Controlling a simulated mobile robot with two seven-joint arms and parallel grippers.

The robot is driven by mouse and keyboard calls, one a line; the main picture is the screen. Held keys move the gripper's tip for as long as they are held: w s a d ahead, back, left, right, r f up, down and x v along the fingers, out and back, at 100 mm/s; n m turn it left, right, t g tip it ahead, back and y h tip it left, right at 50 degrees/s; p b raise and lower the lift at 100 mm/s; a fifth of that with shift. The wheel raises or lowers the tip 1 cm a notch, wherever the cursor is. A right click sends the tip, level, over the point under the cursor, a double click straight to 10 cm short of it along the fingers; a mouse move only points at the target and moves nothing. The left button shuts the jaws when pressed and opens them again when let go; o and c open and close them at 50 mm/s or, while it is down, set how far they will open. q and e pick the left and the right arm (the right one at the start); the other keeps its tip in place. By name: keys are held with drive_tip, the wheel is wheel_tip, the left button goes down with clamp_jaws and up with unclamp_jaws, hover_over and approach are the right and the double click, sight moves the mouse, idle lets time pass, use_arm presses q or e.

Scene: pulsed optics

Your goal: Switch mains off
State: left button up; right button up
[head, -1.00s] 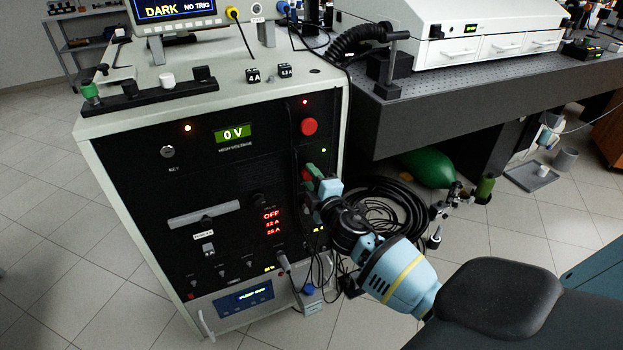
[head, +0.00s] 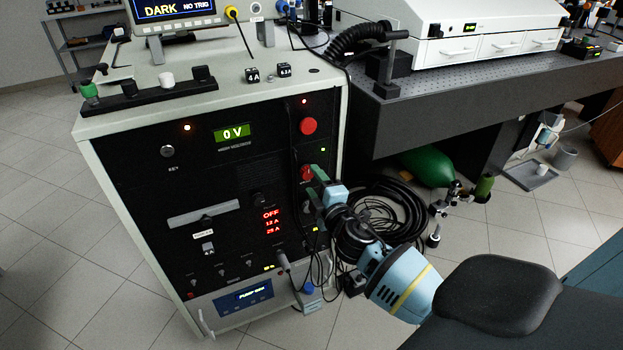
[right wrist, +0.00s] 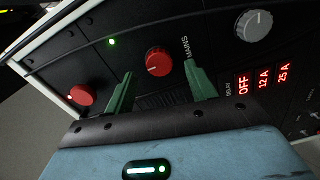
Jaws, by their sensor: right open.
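The mains switch is a red rotary knob (right wrist: 158,62) labelled MAINS on the black front panel of the rack. My right gripper (right wrist: 160,76) is open, with one green finger on each side of the knob in the right wrist view. The fingertips appear close to the panel; I cannot tell if they touch the knob. In the head view my right gripper (head: 314,182) reaches in from the lower right. My left gripper is not in view.
A red button (head: 308,126) sits above the knob, with a lit green lamp (head: 323,150) between. A grey knob (right wrist: 254,25) and red displays (right wrist: 264,79) lie beside it. Coiled black hoses (head: 385,210) and a green cylinder (head: 428,167) are right of the rack.

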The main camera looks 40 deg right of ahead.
drive_tip(key=shift+v, duration=2.6)
